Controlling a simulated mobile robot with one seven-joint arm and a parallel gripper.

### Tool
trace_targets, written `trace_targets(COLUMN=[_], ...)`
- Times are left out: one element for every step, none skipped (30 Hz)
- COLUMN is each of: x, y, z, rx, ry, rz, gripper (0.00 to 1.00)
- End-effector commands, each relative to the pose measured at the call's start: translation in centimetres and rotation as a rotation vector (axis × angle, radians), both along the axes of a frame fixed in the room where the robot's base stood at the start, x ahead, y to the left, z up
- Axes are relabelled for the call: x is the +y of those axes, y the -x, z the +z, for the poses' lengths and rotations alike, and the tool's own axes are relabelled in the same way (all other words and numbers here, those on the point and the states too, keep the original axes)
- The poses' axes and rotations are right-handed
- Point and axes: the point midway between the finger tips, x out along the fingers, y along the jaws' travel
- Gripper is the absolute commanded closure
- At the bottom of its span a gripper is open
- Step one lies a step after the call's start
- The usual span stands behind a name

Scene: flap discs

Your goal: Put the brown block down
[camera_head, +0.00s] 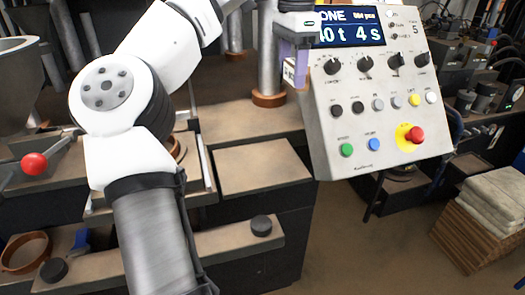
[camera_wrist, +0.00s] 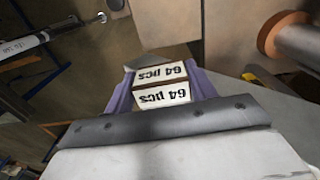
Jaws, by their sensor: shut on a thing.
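The brown block (camera_wrist: 160,96) sits between the two purple fingers of my gripper (camera_wrist: 163,88) in the wrist view. Two pale labels reading "64 pcs" show on it, with dark brown edges around them. In the head view my gripper (camera_head: 296,62) hangs at the left edge of the control panel, shut on the block (camera_head: 289,72). Only a small pale and brownish part of the block shows there. The block is held up in the air, above the level of the brown work surface. Its far side is hidden.
The control panel (camera_head: 335,130) with display, knobs and a red stop button stands close on the right of my gripper. A bare brown plate (camera_head: 262,167) lies below. A metal column (camera_head: 268,50) rises behind. Folded cloths (camera_head: 497,200) lie at right.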

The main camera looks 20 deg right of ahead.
Motion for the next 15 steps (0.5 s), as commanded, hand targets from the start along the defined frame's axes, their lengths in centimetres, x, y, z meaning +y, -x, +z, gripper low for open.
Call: trace_targets(x=[-0.1, -0.1, -0.1, -0.1, 0.0, 0.0, 0.0, 0.0, 0.0, 0.0, 0.0, 0.0, -0.1, -0.1, -0.1], y=[0.0, 0.0, 0.1, 0.0, 0.1, 0.0, 0.1, 0.1, 0.1, 0.1, 0.1, 0.1, 0.1, 0.1, 0.1], z=[-0.7, -1.3, -2.3, -3.1, -3.9, -4.8, -5.6, -6.5, -7.4, -8.2, -9.1, -10.1, -10.8, -11.5, -12.4], rx=[0.002, 0.003, 0.004, 0.004, 0.004, 0.007, 0.006, 0.007, 0.007, 0.006, 0.006, 0.006, 0.006, 0.005, 0.005], ry=[0.000, 0.000, 0.000, 0.000, 0.001, 0.000, 0.001, 0.002, 0.001, 0.001, 0.002, 0.002, 0.002, 0.003, 0.002], rz=[-0.014, -0.018, -0.021, -0.021, -0.020, -0.022, -0.021, -0.021, -0.020, -0.021, -0.021, -0.020, -0.021, -0.020, -0.019], gripper=[0.70, 0.70, 0.70, 0.70, 0.70, 0.70, 0.70, 0.70, 0.70, 0.70, 0.70, 0.70, 0.70, 0.70, 0.70])
